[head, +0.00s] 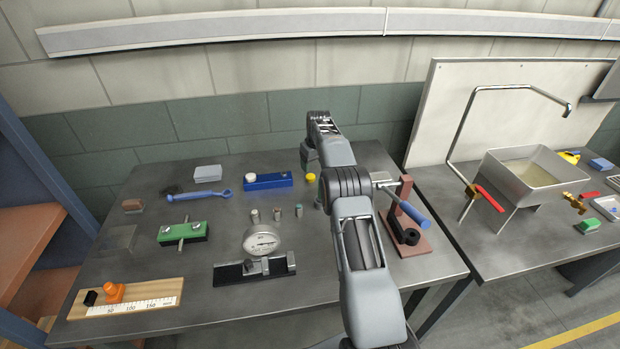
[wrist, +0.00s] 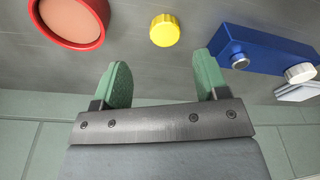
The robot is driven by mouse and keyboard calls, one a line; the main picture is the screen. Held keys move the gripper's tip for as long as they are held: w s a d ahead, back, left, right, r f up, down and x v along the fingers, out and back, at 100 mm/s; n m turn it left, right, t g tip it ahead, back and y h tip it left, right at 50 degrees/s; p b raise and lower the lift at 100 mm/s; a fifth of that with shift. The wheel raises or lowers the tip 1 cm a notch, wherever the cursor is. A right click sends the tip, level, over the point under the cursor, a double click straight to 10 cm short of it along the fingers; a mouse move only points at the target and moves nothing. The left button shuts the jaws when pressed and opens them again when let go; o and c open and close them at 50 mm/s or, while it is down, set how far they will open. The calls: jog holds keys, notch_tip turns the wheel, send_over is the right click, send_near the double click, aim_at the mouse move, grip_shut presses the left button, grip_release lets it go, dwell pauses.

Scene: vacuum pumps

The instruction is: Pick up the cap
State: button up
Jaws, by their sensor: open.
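A small yellow cap (head: 310,177) with a ribbed side lies on the grey workbench, to the right of a blue block. In the wrist view the yellow cap (wrist: 164,30) is ahead of my gripper (wrist: 163,60), roughly centred between its two green fingertips. The fingers are apart with nothing between them, and the cap is beyond the tips, not touching them. In the head view my arm hides most of my gripper.
The blue block (head: 267,181) with a white knob (wrist: 300,73) is close on the right in the wrist view. A red-rimmed round part (wrist: 102,28) is on the left.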

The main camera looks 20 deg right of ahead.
aim_at(310, 176)
jog(key=f, duration=0.1)
jog(key=f+p, duration=0.1)
jog(key=f, duration=0.2)
jog(key=shift+w+a+f+p, duration=0.25)
jog(key=shift+a+f+p, duration=0.05)
jog(key=shift+a+f, duration=0.1)
jog(key=shift+w+f, duration=0.1)
jog(key=shift+f, duration=0.5)
jog(key=c, duration=1)
notch_tip(310, 176, up, 18)
jog(key=p, duration=0.4)
